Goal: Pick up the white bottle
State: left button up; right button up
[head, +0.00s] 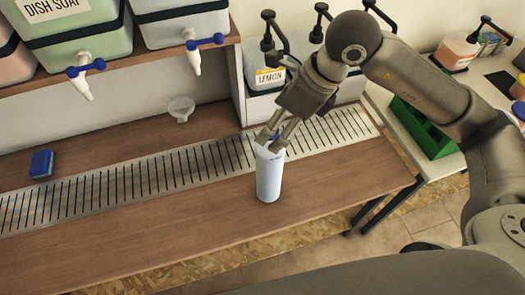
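The white bottle (269,178) stands upright at the front of the wooden counter, by the front edge of the slotted metal strip. My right gripper (273,138) comes down from the upper right, with its fingers at the top of the bottle. The fingers are apart, one on each side of the bottle's top. They overlap it in the head view, and I cannot tell whether they press on it. The fingers partly hide the bottle's top. My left gripper is not in view.
The slotted metal strip (150,181) runs along the counter (150,240). A blue sponge (41,164) and a clear funnel (181,108) lie behind it. Dispensers with taps (78,80) hang over the left. Pump containers, one labelled lemon (270,76), stand behind my gripper. A green tray (425,130) is at right.

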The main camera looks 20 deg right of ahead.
aim_at(269, 166)
jog(key=shift+w+d+f+h, duration=0.1)
jog(key=shift+w+d+h, duration=0.2)
jog(key=shift+w+d, duration=0.25)
jog(key=shift+f, duration=0.35)
jog(key=f, duration=0.1)
jog(key=a+f, duration=0.1)
jog(key=f+p, duration=0.1)
jog(key=shift+s+a+f, duration=0.1)
jog(key=shift+a+f, duration=0.2)
jog(key=shift+w+f+p, duration=0.25)
jog(key=shift+f+p, duration=0.05)
jog(key=shift+p, duration=0.05)
jog(key=p+x, duration=0.1)
jog(key=x, duration=0.2)
jog(key=shift+w+a+f+p, duration=0.15)
jog(key=shift+w+f+p, duration=0.05)
jog(key=shift+p, duration=0.2)
jog(key=shift+a+f, duration=0.1)
jog(key=shift+f, duration=0.25)
jog(key=shift+w+f, duration=0.2)
jog(key=shift+f, duration=0.1)
jog(key=c, duration=0.7)
grip_shut()
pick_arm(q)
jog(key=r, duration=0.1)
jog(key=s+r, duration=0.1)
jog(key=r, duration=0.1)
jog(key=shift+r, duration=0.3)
pick_arm(e)
jog(key=shift+r, duration=0.15)
